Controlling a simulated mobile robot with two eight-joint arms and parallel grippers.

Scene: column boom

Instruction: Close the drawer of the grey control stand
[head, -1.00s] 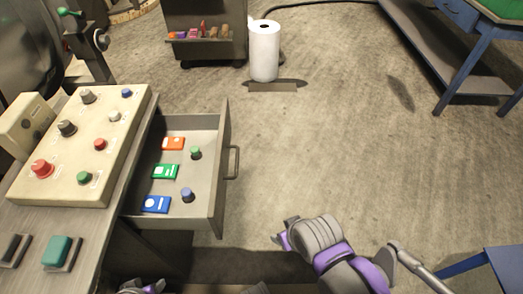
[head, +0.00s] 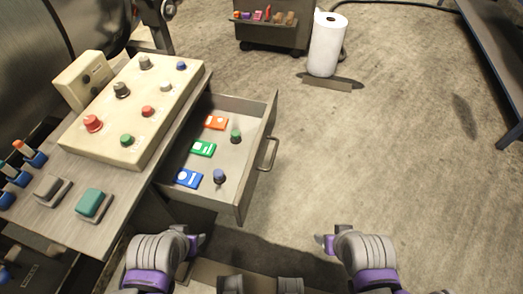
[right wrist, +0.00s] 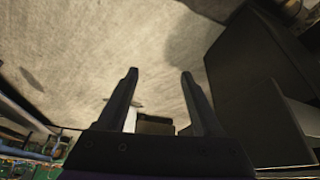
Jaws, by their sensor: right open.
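The grey control stand (head: 95,231) is at the left in the head view, with a beige button panel (head: 135,105) on top. Its drawer (head: 226,168) is pulled out to the right, and its front carries a bar handle (head: 269,153). Inside lie orange, green and blue cards and two small knobs. My left arm shows at the bottom, in front of the stand, but its gripper cannot be made out. My right arm shows to the right of it, apart from the drawer. In the right wrist view my right gripper (right wrist: 160,74) is open and empty, with floor beyond its fingers.
A white paper roll (head: 326,45) stands on the floor at the back, beside a dark cart (head: 272,32) with small items. A blue-legged table (head: 498,75) is at the far right. The floor to the right of the drawer is clear.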

